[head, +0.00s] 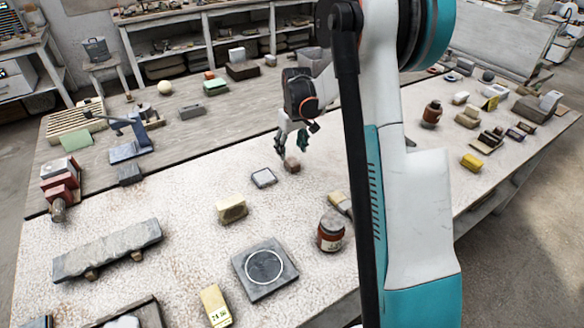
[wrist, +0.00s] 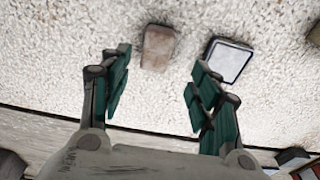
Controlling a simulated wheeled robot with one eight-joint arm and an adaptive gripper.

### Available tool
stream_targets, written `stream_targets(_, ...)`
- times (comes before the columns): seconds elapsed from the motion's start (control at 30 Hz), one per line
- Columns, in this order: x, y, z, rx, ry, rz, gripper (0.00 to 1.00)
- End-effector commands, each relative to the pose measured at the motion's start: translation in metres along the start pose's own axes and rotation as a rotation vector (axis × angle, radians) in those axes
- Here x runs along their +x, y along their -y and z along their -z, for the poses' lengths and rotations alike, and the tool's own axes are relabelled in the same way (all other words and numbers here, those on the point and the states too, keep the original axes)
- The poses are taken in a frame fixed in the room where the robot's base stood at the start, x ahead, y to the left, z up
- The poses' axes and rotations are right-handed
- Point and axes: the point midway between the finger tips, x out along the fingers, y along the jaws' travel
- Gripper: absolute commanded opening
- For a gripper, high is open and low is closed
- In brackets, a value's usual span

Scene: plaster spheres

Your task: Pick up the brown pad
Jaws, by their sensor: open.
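The brown pad (head: 292,165) is a small brown block lying on the speckled white tabletop, just right of a grey-white square pad (head: 263,178). My gripper (head: 291,146) is open with green finger pads and hangs just behind and above the brown pad in the head view. In the wrist view the brown pad (wrist: 158,47) lies beyond the gap between the open fingers (wrist: 160,72), with nothing held between them. The square pad (wrist: 228,61) sits close to the right finger there. The height of the fingertips above the table is hard to judge.
A cream block (head: 231,209), a grey plate with a ring (head: 265,268) and a brown jar (head: 331,231) stand nearer on the table. A blue-grey clamp-like tool (head: 132,140) stands at left. The tabletop around the brown pad is mostly bare.

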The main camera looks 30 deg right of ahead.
Motion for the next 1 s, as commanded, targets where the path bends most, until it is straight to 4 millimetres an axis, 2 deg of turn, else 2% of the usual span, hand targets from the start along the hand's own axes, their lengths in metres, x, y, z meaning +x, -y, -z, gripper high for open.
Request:
stream_targets(0.1,0.014,0.000,0.000,0.000,0.000,0.000,0.57)
stream_targets(0.37,0.028,-0.002,-0.001,0.000,0.000,0.000,0.57)
stream_targets(0.63,0.066,-0.006,-0.003,0.000,0.000,0.000,0.57)
stream_targets(0.9,0.070,-0.006,-0.003,0.000,0.000,0.000,0.57)
stream_targets(0.97,0.069,-0.006,-0.003,0.000,0.000,0.000,0.45)
stream_targets(1.0,0.069,-0.006,-0.003,0.000,0.000,0.000,0.36)
